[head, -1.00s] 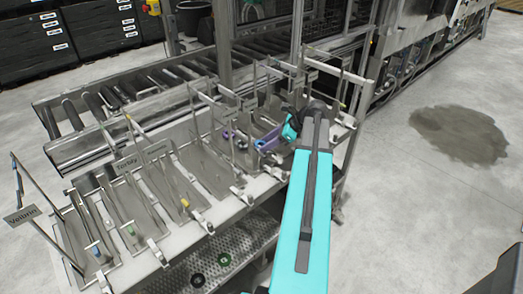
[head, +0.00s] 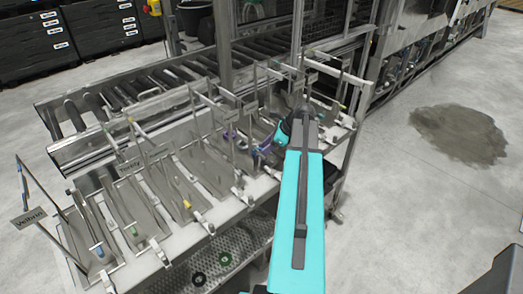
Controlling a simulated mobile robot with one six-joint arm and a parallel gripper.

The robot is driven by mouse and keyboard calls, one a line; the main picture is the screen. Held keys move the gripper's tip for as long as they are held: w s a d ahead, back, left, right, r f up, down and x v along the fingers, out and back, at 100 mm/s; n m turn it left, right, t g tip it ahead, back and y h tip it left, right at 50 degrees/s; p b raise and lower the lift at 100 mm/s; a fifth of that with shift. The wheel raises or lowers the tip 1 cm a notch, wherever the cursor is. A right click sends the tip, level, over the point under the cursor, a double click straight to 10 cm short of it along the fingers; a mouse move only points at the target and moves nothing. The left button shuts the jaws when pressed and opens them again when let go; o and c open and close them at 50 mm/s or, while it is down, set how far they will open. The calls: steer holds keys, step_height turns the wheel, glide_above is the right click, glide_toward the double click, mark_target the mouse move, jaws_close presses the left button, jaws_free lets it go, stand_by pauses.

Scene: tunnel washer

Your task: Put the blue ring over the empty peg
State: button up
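My gripper (head: 264,149) is at the far end of my turquoise arm, low over the right half of the rack table. It is small and partly hidden by my wrist, so its fingers cannot be made out. A blue-violet piece (head: 259,152) shows at the gripper; I cannot tell whether it is the blue ring or whether it is held. A purple ring (head: 229,136) and a dark ring (head: 242,144) sit just left of the gripper. A small blue piece (head: 100,250) is at the front of the leftmost stand. I cannot tell which peg is empty.
The table (head: 158,255) carries a row of metal stands with upright posts and name plates. A black ring (head: 199,279) and a green ring (head: 225,259) lie on the perforated lower shelf (head: 240,238). A roller conveyor (head: 130,97) runs behind.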

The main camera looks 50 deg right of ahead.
steer(key=shift+w+a+r+g+h+p, duration=0.1)
steer(key=shift+w+g+h+p, duration=0.15)
steer(key=shift+g+p, duration=0.35)
steer(key=shift+w+a+r+g+h+p, duration=0.1)
steer(key=shift+g+h+p, duration=0.25)
steer(key=shift+g+p, duration=0.2)
steer(key=shift+s+f+p, duration=0.1)
steer(key=shift+f+p, duration=0.2)
steer(key=shift+f, duration=0.65)
steer(key=shift+f, duration=0.1)
steer(key=o, duration=0.8)
steer(key=shift+o, duration=0.2)
steer(key=shift+d+r, duration=0.1)
steer(key=shift+r, duration=0.1)
steer(key=b+v, duration=0.3)
steer(key=v, duration=0.8)
steer(key=shift+s+r+b, duration=0.25)
steer(key=shift+r+b, duration=0.1)
steer(key=shift+b, duration=0.05)
steer(key=shift+s, duration=0.1)
